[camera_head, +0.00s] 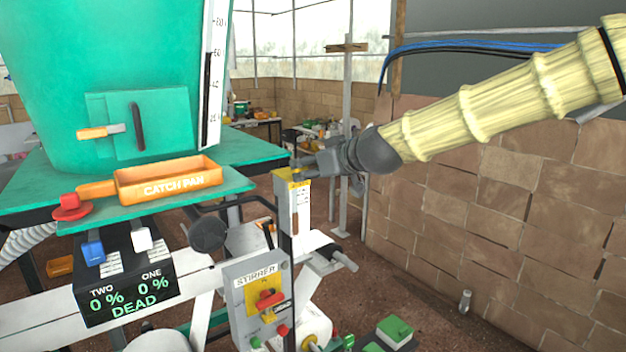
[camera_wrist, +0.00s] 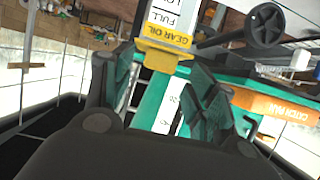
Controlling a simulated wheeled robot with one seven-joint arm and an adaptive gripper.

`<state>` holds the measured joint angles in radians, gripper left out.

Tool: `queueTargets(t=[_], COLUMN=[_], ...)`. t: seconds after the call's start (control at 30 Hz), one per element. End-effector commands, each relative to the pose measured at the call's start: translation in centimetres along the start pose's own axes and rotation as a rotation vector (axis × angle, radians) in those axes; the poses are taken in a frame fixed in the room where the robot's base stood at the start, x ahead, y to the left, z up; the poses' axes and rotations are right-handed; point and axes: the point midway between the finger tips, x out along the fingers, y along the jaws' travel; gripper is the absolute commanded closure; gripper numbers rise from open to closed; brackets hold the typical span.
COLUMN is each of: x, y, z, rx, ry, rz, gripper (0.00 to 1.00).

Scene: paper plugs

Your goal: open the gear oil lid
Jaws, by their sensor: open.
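The gear oil box (camera_head: 293,205) is a narrow grey box with a yellow top, the lid (camera_head: 291,176), standing above the stirrer panel. In the wrist view my gripper (camera_wrist: 163,82) is open, with one finger on each side below the lid end in the picture. No firm contact is clear. The lid appears closed.
The orange catch pan (camera_head: 170,182) sits on the green shelf to the left, below the green hopper (camera_head: 115,70). The stirrer panel (camera_head: 258,300) and a black round knob (camera_head: 208,234) are below. A brick wall (camera_head: 500,220) stands on the right.

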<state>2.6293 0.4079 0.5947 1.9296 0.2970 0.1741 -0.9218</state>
Motion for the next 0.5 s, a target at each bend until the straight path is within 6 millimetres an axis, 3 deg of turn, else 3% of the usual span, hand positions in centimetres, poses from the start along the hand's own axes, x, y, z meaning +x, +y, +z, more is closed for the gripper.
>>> queueTargets(t=[0.5], x=[1.8], y=[0.0], z=[0.1], rx=[-0.001], ry=[0.000], rz=[0.000], gripper=[0.43])
